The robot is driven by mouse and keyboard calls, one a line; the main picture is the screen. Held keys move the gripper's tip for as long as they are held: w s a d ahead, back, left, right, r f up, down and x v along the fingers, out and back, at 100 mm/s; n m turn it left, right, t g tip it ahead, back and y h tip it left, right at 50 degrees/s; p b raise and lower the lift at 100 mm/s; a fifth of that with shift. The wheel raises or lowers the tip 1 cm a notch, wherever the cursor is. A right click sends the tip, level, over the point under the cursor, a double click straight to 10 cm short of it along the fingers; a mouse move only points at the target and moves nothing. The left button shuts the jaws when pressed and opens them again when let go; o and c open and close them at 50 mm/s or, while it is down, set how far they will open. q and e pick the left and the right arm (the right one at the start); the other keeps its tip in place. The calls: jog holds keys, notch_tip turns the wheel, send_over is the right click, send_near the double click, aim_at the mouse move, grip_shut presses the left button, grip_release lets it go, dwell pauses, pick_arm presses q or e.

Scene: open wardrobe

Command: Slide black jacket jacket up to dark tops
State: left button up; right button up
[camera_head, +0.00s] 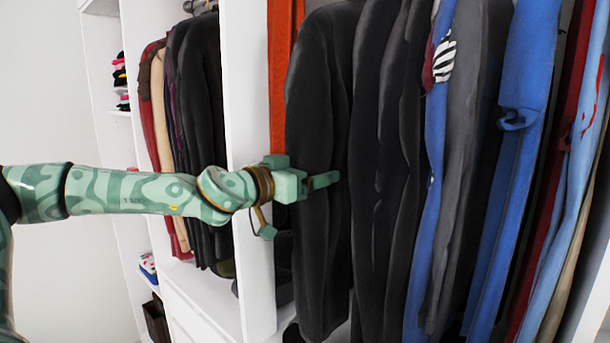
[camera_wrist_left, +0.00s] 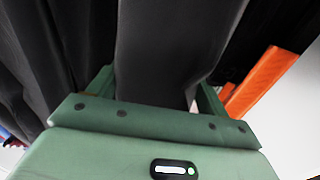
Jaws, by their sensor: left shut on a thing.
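The black jacket (camera_head: 318,90) hangs in the right wardrobe section, to the right of an orange garment. My left gripper (camera_head: 322,182) is at the jacket's middle height, with one finger lying across its front. In the left wrist view the dark cloth of the jacket (camera_wrist_left: 170,45) passes between the two fingers of the left gripper (camera_wrist_left: 155,90), which is shut on it. Other dark tops (camera_head: 385,120) hang directly to the right, close to or touching the jacket. My right gripper is in neither view.
The orange garment (camera_head: 280,70) hangs between the jacket and the white divider (camera_head: 246,110). Blue, grey and red clothes (camera_head: 525,70) hang farther right. More clothes (camera_head: 195,90) hang in the left section. The hanging rail above the jacket is out of view.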

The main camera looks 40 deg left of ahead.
pick_arm(q)
jog(key=shift+d, duration=0.45)
jog(key=o, duration=1.6)
jog(key=shift+c, duration=0.2)
jog(key=s+a+b, duration=0.3)
jog(key=s+b, duration=0.4)
jog(key=s, duration=0.9)
